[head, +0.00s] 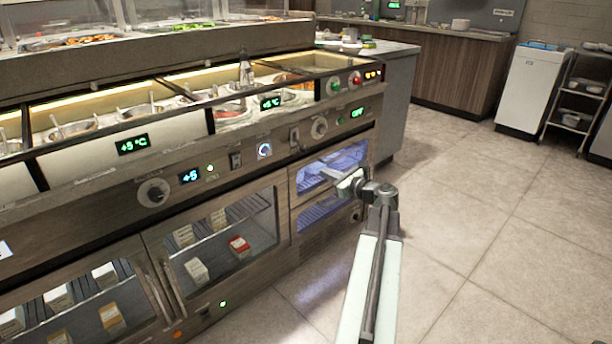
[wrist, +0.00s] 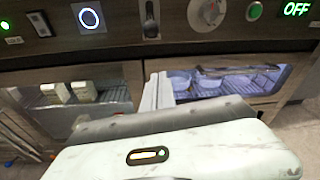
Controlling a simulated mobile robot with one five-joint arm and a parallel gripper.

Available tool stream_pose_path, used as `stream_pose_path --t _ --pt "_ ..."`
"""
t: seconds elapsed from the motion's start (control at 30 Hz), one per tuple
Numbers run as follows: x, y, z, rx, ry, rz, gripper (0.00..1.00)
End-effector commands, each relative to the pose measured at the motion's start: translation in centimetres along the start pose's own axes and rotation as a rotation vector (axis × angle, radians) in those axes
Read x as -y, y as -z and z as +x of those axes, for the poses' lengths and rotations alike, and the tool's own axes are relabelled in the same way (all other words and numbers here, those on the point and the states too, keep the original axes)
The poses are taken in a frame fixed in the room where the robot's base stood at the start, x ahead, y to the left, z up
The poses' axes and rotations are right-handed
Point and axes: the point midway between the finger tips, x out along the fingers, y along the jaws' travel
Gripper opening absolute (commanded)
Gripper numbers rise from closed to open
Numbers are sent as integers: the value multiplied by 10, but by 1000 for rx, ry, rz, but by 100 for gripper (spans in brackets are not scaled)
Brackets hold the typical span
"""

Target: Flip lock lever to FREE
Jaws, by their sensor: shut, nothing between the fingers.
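A small lever in a slot plate (head: 294,138) sits on the metal control panel, left of a round white knob; I take it for the lock lever. In the wrist view the lever (wrist: 150,28) is at the top, with its dark rounded handle at the lower part of the slot. Its label is not readable. My gripper (head: 328,173) is in front of the counter, below and right of the lever in the head view. In the wrist view its fingers (wrist: 157,92) are together, empty, below the lever and apart from it.
A green OFF display (head: 357,112) is further right. Open tiled floor (head: 480,220) is to the right.

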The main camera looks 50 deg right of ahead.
Motion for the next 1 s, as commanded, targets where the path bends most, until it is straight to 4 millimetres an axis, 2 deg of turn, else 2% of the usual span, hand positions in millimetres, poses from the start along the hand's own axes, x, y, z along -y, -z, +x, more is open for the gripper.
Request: stream_pose_path --t 0.27,0.37,0.47,0.83,0.9,1.0 --pt "0 -2 1 -1 -1 -2 0" --pt "0 -1 8 -1 -2 -2 0" --pt "0 -1 24 -1 -4 -3 0" --pt "0 0 105 -2 -4 -5 0" --pt "1 -24 94 -2 -1 -4 0" --pt "0 -34 89 -2 -1 -4 0"
